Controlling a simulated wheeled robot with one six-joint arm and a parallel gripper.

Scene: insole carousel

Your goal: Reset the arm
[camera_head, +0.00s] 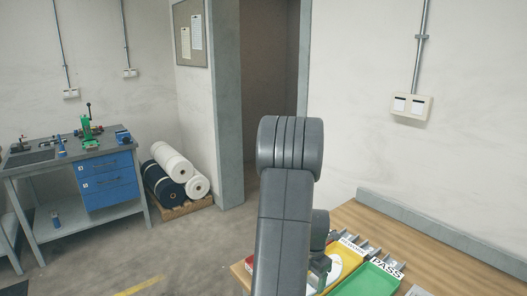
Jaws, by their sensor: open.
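My arm (284,225) rises from the bottom centre and bends at a thick grey joint in front of the doorway. Its far end comes down on the right side, over the left part of the wooden table (437,258). My gripper (319,272) shows only as a small dark part beside the arm link, above the trays. It is open, and its fingertips are mostly hidden by the arm. I see nothing held in it.
A yellow tray (347,279) and a green tray (371,283) marked PASS stand on the table, with a red edge (316,281) at left. A workbench (67,166) with blue drawers and several fabric rolls (171,161) stand at left. The floor between is clear.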

